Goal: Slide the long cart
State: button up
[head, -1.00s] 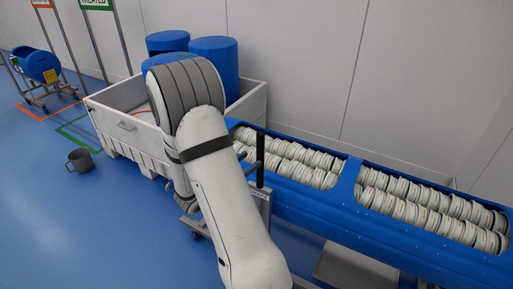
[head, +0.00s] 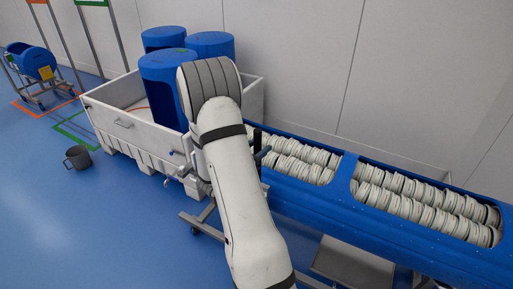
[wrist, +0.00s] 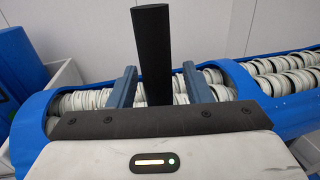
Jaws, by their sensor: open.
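The long cart (head: 330,204) is a blue trough on a metal frame, running from the middle to the right edge in the head view. It holds rows of white ribbed discs. Its upright black handle post (head: 257,138) stands at the near left end. In the wrist view the post (wrist: 152,50) rises between the two fingers of my gripper (wrist: 160,86), with a gap on each side. My gripper is open. In the head view my arm hides most of it and the cart's left end.
A white crate (head: 128,132) with several blue drums (head: 165,75) stands left of the cart, close to its end. A small blue cart (head: 32,63) stands far left. A wall runs behind the cart; the floor at front left is clear.

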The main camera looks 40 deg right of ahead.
grip_shut()
dwell(0.3)
jog(key=shift+a, duration=0.1)
